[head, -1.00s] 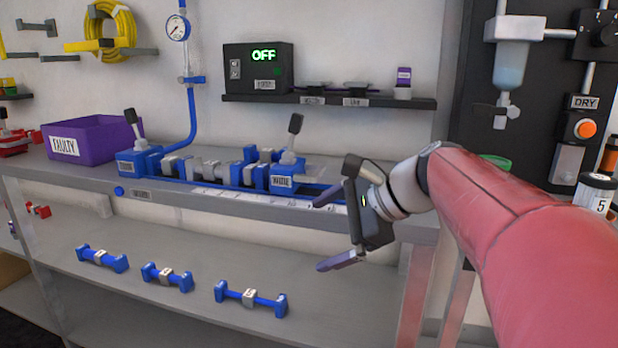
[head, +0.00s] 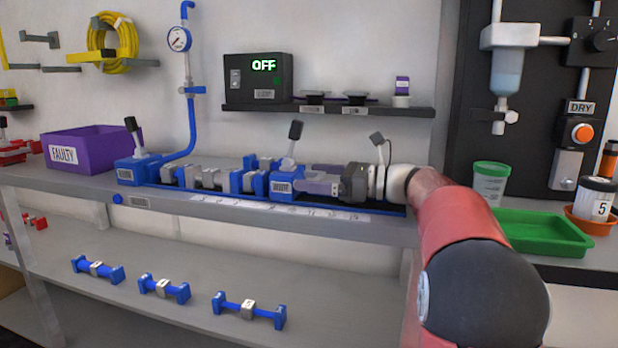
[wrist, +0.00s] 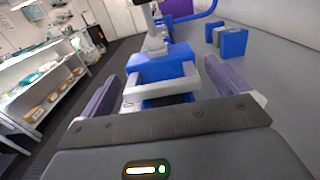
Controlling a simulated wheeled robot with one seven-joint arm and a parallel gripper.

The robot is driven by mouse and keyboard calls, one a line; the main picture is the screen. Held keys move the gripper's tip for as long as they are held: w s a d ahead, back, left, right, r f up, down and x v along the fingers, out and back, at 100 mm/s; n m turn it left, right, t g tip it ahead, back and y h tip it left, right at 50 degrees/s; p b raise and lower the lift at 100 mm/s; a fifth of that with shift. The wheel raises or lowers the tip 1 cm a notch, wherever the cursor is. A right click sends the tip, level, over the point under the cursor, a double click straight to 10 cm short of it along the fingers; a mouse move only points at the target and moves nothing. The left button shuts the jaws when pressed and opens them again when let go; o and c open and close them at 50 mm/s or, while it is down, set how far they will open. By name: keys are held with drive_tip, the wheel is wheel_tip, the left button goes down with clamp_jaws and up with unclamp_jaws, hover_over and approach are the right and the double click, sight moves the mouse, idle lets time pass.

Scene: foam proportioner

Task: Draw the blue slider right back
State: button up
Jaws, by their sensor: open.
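The blue slider (head: 283,187) is a blue block with a pale label and an upright black-tipped lever (head: 295,131). It sits on the blue rail (head: 370,208) on the bench. In the wrist view the slider (wrist: 162,68) is straight ahead, with a pale grey loop-shaped handle (wrist: 187,84) on its near side. My gripper (head: 311,179) is at the slider's right end, its fingers pointing left. In the wrist view my gripper (wrist: 163,75) is open, with a purple finger on each side of the handle; contact cannot be made out.
A ruler strip (head: 280,208) runs along the bench front. Left on the rail are grey pieces and a blue end block (head: 138,170) with a lever. A green tray (head: 540,232) and green cup (head: 490,182) stand right of my arm. The control box (head: 258,78) reads OFF.

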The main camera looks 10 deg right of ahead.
drive_tip(key=shift+x, duration=0.85)
drive_tip(key=c, duration=1.2)
drive_tip(key=shift+o, duration=0.2)
drive_tip(key=p+v, duration=0.1)
drive_tip(key=v, duration=0.3)
drive_tip(key=shift+s+d, duration=0.15)
drive_tip(key=shift+d, duration=0.05)
drive_tip(key=o, duration=1.2)
drive_tip(key=shift+c, duration=0.2)
wheel_tip(320, 180, up, 20)
drive_tip(key=p, duration=0.4)
